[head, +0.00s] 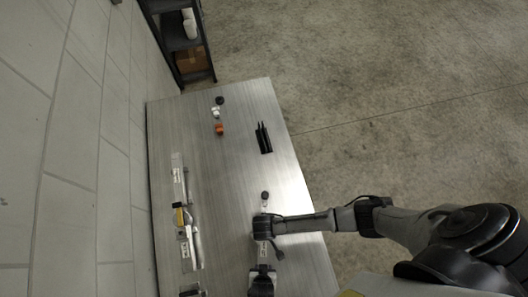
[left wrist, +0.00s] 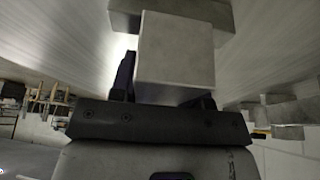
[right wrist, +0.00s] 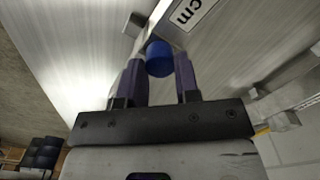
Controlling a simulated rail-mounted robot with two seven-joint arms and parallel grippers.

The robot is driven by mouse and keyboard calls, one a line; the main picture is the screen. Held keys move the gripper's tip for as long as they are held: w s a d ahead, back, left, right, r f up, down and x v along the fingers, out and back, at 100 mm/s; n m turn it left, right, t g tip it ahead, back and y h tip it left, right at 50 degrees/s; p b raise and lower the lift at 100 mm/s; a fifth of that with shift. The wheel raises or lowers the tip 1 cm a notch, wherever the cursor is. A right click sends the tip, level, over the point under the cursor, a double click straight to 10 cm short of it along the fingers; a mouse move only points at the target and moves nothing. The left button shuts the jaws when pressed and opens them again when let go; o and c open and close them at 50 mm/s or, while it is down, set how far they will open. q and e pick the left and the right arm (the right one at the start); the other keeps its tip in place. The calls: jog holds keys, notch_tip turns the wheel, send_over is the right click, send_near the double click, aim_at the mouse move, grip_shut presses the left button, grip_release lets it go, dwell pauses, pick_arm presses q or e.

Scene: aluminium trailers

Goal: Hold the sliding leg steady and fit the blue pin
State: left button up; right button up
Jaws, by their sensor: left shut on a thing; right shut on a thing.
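In the left wrist view, my left gripper (left wrist: 165,88) is shut on a square-ended aluminium bar, which looks like the sliding leg (left wrist: 175,50). Its near end fills the space between the dark fingers. In the right wrist view, my right gripper (right wrist: 159,80) is shut on the blue pin (right wrist: 159,58), whose round end shows between the purple fingertips. Just beyond the pin lies an aluminium bar (right wrist: 160,22) with a "cm" label. I cannot tell whether the pin touches it or sits in a hole. I cannot make out the pin in the head view.
The metal table (head: 238,170) stands along a pale block wall (head: 75,190). Labelled aluminium parts (head: 179,180) lie near the wall. An orange piece (head: 219,130) and a black forked piece (head: 264,138) lie farther up. The table between them is mostly clear. A shelf (head: 180,40) stands beyond.

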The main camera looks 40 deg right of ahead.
jog(key=o, duration=1)
jog(key=shift+c, duration=0.2)
notch_tip(320, 180, up, 12)
pick_arm(q)
jog(key=o, duration=1.2)
jog(key=shift+r, duration=0.1)
